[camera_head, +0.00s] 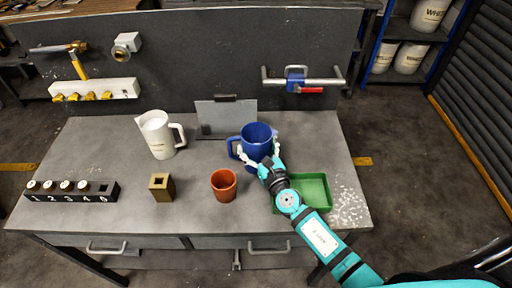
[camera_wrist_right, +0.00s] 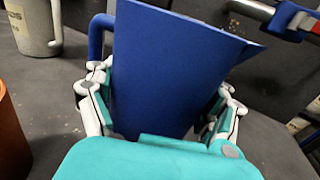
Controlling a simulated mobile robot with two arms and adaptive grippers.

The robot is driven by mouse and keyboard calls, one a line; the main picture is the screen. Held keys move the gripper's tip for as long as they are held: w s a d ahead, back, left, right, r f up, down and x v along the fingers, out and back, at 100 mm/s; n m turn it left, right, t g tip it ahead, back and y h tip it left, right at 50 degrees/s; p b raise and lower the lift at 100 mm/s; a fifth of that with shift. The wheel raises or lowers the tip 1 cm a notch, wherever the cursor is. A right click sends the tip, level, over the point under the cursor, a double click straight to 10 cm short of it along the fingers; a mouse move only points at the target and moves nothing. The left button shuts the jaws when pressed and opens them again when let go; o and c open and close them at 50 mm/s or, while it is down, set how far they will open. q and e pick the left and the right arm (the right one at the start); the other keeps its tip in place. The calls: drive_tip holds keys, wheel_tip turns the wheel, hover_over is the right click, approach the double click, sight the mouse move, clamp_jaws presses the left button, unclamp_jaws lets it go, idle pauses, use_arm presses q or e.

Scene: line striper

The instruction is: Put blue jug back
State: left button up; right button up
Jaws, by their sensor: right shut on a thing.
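My right gripper (camera_head: 260,163) is shut around the jug's body from the front. In the right wrist view the jug (camera_wrist_right: 165,75) fills the space between the two fingers (camera_wrist_right: 155,115), one on each side. I cannot tell whether the jug's base touches the bench. My left gripper is not in view.
A white jug (camera_head: 158,135), an orange cup (camera_head: 223,185), a brass block (camera_head: 161,187) and a numbered black rack (camera_head: 70,191) stand on the bench (camera_head: 110,150). A green tray (camera_head: 315,188) lies under my right arm. A grey plate (camera_head: 212,118) stands behind.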

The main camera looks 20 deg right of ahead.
drive_tip(key=o, duration=1.6)
drive_tip(key=shift+s, duration=0.1)
drive_tip(key=shift+r, duration=0.1)
drive_tip(key=s, duration=0.3)
drive_tip(key=s+b, duration=0.1)
drive_tip(key=s, duration=0.3)
drive_tip(key=s+d, duration=0.1)
drive_tip(key=s, duration=0.2)
drive_tip(key=shift+s+d+b, duration=0.1)
drive_tip(key=shift+s+b, duration=0.15)
drive_tip(key=shift+b, duration=0.1)
drive_tip(key=shift+s, duration=0.7)
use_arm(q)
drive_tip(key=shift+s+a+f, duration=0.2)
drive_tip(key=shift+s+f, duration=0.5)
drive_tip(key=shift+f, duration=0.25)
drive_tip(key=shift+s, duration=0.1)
